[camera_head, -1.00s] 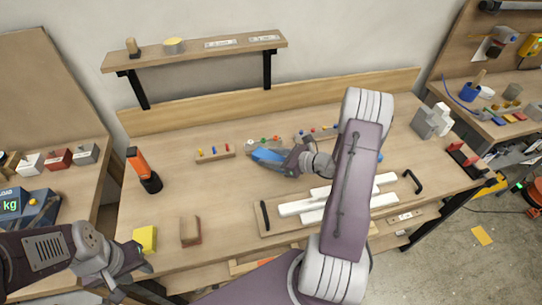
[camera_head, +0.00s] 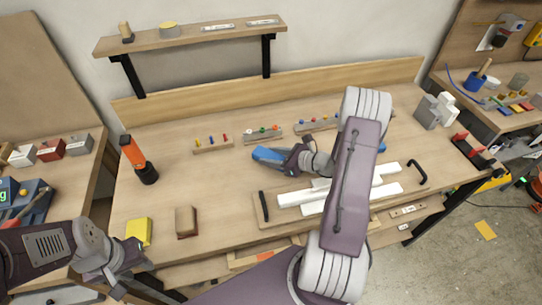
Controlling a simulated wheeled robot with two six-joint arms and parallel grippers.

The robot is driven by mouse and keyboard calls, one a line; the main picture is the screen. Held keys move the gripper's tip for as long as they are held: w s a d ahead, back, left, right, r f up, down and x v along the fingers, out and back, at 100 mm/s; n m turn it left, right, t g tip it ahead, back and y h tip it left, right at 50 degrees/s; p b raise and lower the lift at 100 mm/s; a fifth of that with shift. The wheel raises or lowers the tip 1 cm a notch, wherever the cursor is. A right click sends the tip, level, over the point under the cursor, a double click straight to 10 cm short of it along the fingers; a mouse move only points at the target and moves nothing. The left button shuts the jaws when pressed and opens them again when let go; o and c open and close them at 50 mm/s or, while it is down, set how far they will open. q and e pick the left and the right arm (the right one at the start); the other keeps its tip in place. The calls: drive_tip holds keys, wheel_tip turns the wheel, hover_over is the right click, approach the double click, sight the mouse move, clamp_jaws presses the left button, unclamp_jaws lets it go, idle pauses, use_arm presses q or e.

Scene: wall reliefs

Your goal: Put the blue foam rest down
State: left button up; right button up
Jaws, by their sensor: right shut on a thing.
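The blue foam rest (camera_head: 267,154) is near the middle of the workbench. My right gripper (camera_head: 286,157) is shut on its right end, and the rest points out to the left from the jaws. I cannot tell whether its underside touches the bench top. My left gripper (camera_head: 136,262) is at the lower left, near the front edge of the bench, below the yellow block (camera_head: 138,231). Its fingers are small and angled, so its opening is unclear.
A tray (camera_head: 262,225) with white bars and black handles lies in front of my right gripper. Small peg racks (camera_head: 213,144) line the back. An orange-and-black tool (camera_head: 133,153) stands at the left, and a brown block (camera_head: 186,222) stands in front. Bench between them is clear.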

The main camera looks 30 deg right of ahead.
drive_tip(key=shift+f+b, duration=0.3)
drive_tip(key=shift+f, duration=0.1)
drive_tip(key=o, duration=1.4)
drive_tip(key=v, duration=0.9)
drive_tip(key=shift+s, duration=0.1)
